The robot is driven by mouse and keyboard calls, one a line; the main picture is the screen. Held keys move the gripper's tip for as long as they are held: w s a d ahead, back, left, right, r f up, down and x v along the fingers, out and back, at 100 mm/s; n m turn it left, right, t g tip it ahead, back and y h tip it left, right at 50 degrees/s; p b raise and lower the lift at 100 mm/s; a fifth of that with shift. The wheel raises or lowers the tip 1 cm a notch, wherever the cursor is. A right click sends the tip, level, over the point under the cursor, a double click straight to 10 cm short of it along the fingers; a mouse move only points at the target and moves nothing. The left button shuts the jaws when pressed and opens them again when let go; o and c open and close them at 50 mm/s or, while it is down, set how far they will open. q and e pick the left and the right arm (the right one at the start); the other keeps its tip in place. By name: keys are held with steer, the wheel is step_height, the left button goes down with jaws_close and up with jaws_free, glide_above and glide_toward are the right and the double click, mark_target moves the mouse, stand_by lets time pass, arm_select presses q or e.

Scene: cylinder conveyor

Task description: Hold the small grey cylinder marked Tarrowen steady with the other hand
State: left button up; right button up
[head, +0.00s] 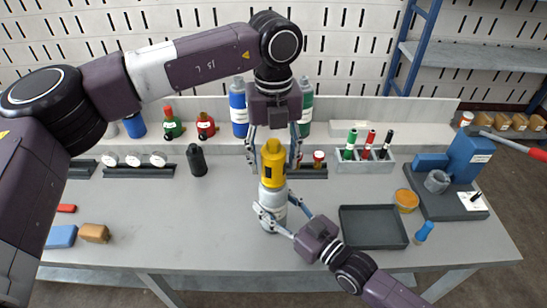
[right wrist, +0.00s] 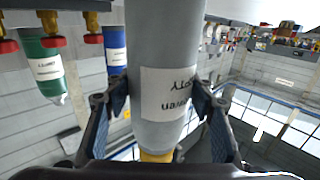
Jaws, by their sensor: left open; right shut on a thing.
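The small grey cylinder (head: 270,194) stands upright near the middle of the table. Its white label shows in the right wrist view, upside down and partly hidden, with the ending of a name like Tarrowen; the cylinder (right wrist: 165,55) fills the middle there. A yellow cap (head: 273,170) sits on its top and its edge shows in the right wrist view (right wrist: 158,157). My right gripper (head: 277,207) is shut around the cylinder's body, one finger on each side (right wrist: 162,105). My left gripper (head: 274,148) points down, open, with its fingers on either side of the yellow cap.
A black cylinder (head: 197,160) stands left. Blue and green cylinders stand behind my left gripper.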

arm_select(q)
steer(key=shift+m, duration=1.3)
steer(key=m, duration=0.3)
steer(key=shift+m, duration=1.5)
steer(key=shift+m, duration=1.1)
steer(key=m, duration=0.3)
steer(key=shift+m, duration=0.4)
